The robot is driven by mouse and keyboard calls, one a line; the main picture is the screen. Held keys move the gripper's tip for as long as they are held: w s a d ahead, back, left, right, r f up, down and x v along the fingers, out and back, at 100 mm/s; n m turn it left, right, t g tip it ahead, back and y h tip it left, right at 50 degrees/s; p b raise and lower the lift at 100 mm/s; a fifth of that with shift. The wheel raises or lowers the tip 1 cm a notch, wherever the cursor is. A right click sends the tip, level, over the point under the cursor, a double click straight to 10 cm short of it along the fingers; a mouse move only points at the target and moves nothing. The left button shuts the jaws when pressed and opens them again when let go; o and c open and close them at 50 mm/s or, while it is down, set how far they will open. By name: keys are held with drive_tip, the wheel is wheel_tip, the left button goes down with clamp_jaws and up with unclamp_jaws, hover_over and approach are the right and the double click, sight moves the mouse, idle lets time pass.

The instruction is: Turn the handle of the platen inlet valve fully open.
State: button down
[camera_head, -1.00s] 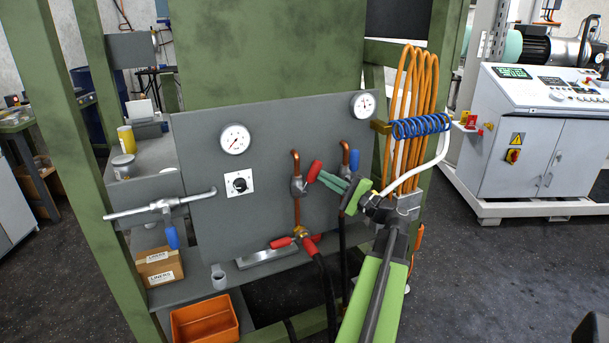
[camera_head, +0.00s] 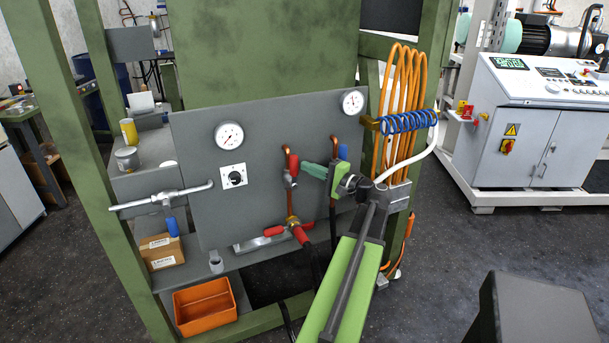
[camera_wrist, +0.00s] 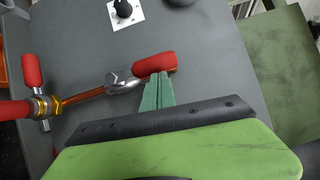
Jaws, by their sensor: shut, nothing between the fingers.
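The valve with a red handle (camera_head: 293,165) sits on the copper pipe on the grey panel; no name label shows. Its handle now stands nearly upright, roughly in line with the pipe. In the wrist view the red handle (camera_wrist: 154,64) lies just beyond my fingertips, with the silver valve body (camera_wrist: 122,79) to its left. My gripper (camera_head: 305,169) is shut and empty, its green fingertips against or very close to the right side of the handle. In the wrist view the fingers (camera_wrist: 158,82) are together; exact contact cannot be told.
Orange hoses (camera_head: 402,95) and a blue coil (camera_head: 408,121) hang to the right.

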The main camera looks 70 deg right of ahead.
idle(0.3)
drive_tip(key=shift+s, duration=0.1)
drive_tip(key=d+v, duration=0.2)
drive_tip(key=v, duration=1)
drive_tip(key=shift+s+d+r, duration=0.25)
drive_tip(key=shift+s+r, duration=0.05)
drive_tip(key=shift+s, duration=0.4)
